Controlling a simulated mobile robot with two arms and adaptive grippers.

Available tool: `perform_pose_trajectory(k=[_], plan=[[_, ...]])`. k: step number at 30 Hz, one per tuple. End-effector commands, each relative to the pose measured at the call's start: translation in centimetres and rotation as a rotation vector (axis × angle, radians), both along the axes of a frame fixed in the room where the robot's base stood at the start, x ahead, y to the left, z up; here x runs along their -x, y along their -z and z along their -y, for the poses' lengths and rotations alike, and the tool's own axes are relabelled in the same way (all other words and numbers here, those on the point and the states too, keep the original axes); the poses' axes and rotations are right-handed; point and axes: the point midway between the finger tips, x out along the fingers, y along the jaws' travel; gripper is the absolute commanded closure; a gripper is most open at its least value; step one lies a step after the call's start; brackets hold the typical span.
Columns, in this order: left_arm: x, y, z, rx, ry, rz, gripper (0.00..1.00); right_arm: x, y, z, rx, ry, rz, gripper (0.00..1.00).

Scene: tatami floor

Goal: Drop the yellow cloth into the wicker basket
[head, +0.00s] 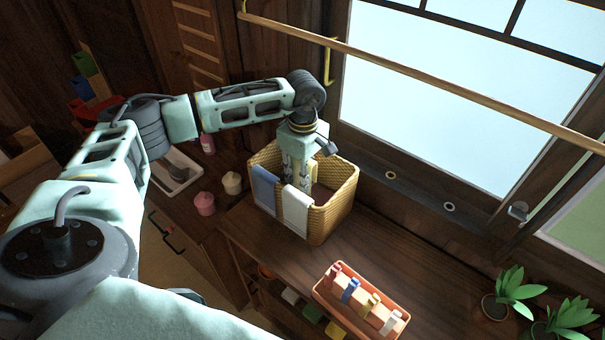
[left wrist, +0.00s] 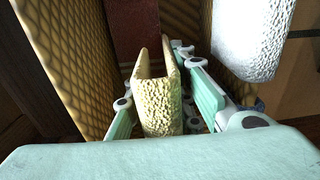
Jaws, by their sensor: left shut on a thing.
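The wicker basket (head: 333,216) stands on the dark wooden counter below the window. My left gripper (head: 299,181) points down into the basket's opening, its fingers below the rim level. It is shut on the yellow cloth (left wrist: 160,108), which is folded over with its two ends up between the fingers in the left wrist view. The wicker wall (left wrist: 75,60) is close on the left of that view. The cloth's lower part and the basket's floor are mostly hidden. My right gripper is not in view.
A blue cloth (head: 264,188) and a white cloth (head: 296,210) hang over the basket's near rim. A dark red surface (left wrist: 140,28) shows behind the yellow cloth. An orange tray (head: 345,312) with coloured pegs, potted plants (head: 512,290) and a wooden rail (head: 420,77) are nearby.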

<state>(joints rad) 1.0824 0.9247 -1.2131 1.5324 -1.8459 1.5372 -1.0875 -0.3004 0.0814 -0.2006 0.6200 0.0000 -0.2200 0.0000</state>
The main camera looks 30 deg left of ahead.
Motion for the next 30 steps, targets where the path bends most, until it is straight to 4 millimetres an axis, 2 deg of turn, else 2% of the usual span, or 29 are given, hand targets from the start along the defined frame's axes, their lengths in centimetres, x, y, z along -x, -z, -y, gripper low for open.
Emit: perform_pose_trajectory(k=[5,6,12,22,26,28,30], plan=[[0.0,0.3,0.0,0.0,0.0,0.0,1.0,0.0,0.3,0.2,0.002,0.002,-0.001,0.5],[0.0,0.3,0.0,0.0,0.0,0.0,0.75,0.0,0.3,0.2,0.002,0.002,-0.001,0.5],[0.0,0.3,0.0,0.0,0.0,0.0,0.59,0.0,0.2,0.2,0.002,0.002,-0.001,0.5],[0.0,-0.1,0.0,0.0,0.0,0.0,0.59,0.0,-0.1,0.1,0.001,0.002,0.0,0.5],[0.0,-1.3,0.0,0.0,0.0,0.0,0.59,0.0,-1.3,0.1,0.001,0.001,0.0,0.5],[-0.2,-1.9,0.0,0.001,0.0,0.004,0.59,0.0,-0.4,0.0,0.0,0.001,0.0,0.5],[-0.2,-3.3,0.0,0.0,0.001,0.006,0.59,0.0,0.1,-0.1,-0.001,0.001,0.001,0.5]])
